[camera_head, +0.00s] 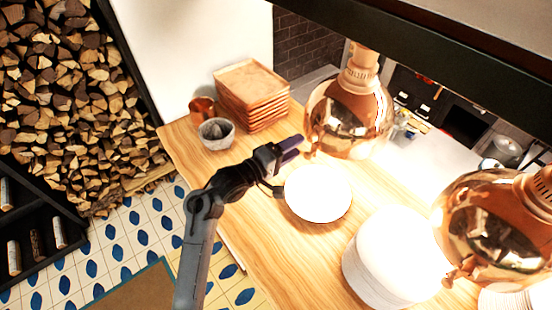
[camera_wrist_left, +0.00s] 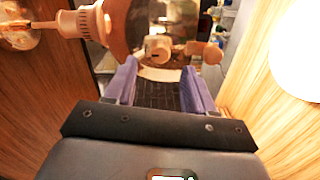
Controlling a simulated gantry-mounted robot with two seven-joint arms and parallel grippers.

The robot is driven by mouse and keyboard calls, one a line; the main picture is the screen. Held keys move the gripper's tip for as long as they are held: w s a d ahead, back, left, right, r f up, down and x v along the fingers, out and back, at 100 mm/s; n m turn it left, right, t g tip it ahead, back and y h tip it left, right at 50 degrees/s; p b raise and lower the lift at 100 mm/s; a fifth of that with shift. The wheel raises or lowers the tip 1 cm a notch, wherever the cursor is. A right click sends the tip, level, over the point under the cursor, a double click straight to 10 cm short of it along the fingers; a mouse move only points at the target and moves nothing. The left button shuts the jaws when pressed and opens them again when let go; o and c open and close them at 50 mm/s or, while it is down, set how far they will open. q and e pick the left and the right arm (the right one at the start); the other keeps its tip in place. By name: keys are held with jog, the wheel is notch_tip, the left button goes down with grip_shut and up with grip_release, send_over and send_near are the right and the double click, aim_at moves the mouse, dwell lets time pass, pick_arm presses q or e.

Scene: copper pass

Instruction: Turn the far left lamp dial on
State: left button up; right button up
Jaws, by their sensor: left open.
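The far left lamp is a shiny copper dome (camera_head: 345,118) hanging over the wooden counter in the head view. Its small copper dial (camera_head: 309,153) shows at the dome's lower left rim. In the left wrist view a pale copper dial (camera_wrist_left: 158,48) faces me, just beyond and between the fingertips. My left gripper (camera_head: 291,150) is open, with purple fingers pointing at the dome's lower left side. It also shows open and empty in the left wrist view (camera_wrist_left: 160,80). I cannot tell whether the fingers touch the dial. My right gripper is not in view.
A second copper lamp (camera_head: 490,230) hangs at the right. A bright white plate (camera_head: 318,193) lies below my left gripper, and a stack of white plates (camera_head: 390,262) stands nearer. Copper-coloured trays (camera_head: 252,95) and a grey bowl (camera_head: 216,133) stand at the counter's far left.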

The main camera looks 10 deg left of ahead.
pick_arm(q)
jog(key=b+v, duration=0.1)
jog(key=v, duration=0.5)
jog(key=shift+s, duration=0.15)
jog(key=shift+f, duration=0.15)
jog(key=s+a+f+g+y, duration=0.1)
jog(key=s+f+g+y, duration=0.1)
jog(key=s+f, duration=0.7)
jog(key=s+a+f+g+y, duration=0.1)
jog(key=s+f+y, duration=0.2)
jog(key=s+f, duration=0.6)
jog(key=s+a+f+m+g+y, duration=0.1)
jog(key=s+a+m+g+y, duration=0.2)
jog(key=s+a+m, duration=0.1)
jog(key=s+a+f+m+g+y, duration=0.2)
jog(key=s+a+m+g, duration=0.2)
jog(key=s, duration=0.5)
jog(key=m, duration=0.2)
jog(key=shift+s+a+m+y, duration=0.3)
jog(key=shift+a+y, duration=0.05)
jog(key=shift+y, duration=0.05)
